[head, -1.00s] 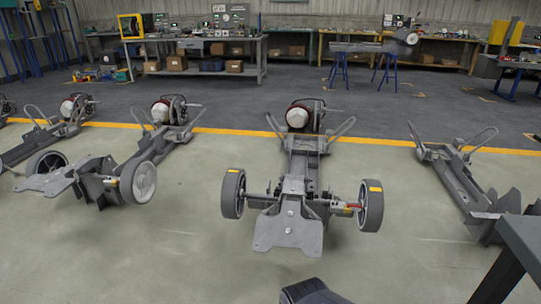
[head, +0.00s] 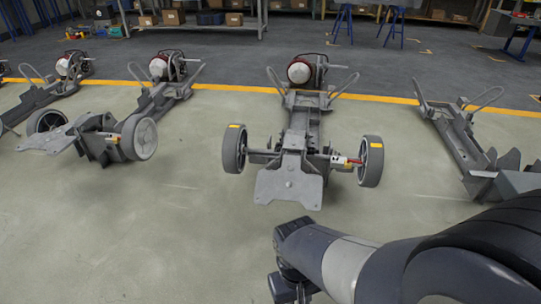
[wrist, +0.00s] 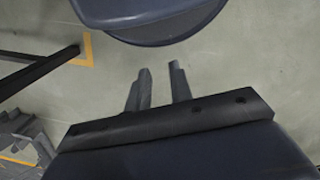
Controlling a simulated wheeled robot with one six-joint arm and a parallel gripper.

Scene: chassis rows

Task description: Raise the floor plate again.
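The middle chassis (head: 302,125) stands on the floor in the head view. Its grey floor plate (head: 290,187) is at the near end, between and in front of its two wheels, and looks tilted down toward me. I cannot tell how far its near edge is from the ground. My arm reaches in from the lower right, in front of the plate and apart from it. In the wrist view, the two fingers of my gripper (wrist: 160,68) stand apart with only bare floor between them. The fingertips are not clearly visible in the head view.
A similar chassis (head: 120,135) with its own front plate (head: 47,138) stands to the left. Another chassis without visible wheels (head: 460,145) lies to the right. A yellow floor line (head: 235,88) runs behind. The floor between the left and middle chassis is clear.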

